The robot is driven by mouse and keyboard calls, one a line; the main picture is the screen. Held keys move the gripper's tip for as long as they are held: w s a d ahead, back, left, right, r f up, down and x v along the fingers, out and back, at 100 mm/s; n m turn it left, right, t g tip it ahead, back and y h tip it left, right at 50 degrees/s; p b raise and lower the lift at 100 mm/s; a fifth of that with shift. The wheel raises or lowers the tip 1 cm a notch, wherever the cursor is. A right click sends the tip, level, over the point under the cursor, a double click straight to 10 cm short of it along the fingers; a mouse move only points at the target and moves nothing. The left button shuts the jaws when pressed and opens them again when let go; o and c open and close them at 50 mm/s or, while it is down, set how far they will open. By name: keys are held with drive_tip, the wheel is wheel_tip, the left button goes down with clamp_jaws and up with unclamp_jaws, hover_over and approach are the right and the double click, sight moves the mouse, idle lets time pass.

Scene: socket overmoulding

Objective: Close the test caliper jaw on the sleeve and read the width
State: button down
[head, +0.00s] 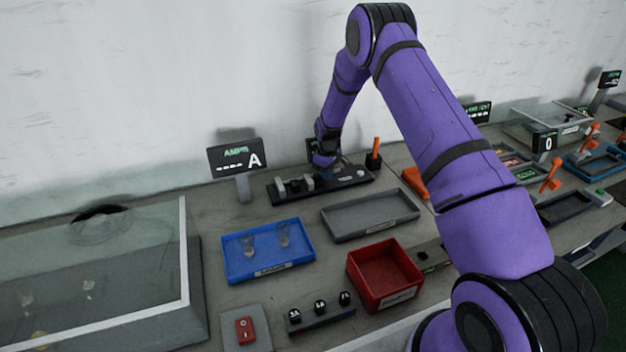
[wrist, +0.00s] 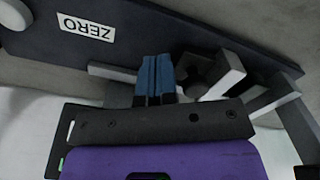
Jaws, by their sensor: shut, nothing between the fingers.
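The test caliper (head: 343,184) is a long dark base with light grey jaw blocks, standing at the back of the bench. In the wrist view its base (wrist: 180,35) carries a ZERO label, and grey jaw blocks (wrist: 226,76) stand at the right. A dark round piece beside the jaws, possibly the sleeve (wrist: 196,66), is partly hidden. My gripper (head: 325,163) is over the caliper's middle. In the wrist view my gripper (wrist: 155,62) has its blue fingertips together and empty, close to a grey bar and left of the jaws. I cannot tell whether they touch it.
A display reading A (head: 237,158) stands left of the caliper. In front are a blue tray (head: 235,270) with clear cups, an empty grey tray (head: 370,230) and a red bin (head: 365,290). An orange-handled lever (head: 375,153) stands just right of my gripper.

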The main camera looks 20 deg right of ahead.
sight(309, 179)
drive_tip(key=shift+a, duration=3.35)
drive_tip(key=shift+d, duration=0.75)
drive_tip(key=shift+d+r, duration=0.1)
drive_tip(key=shift+r, duration=3.4)
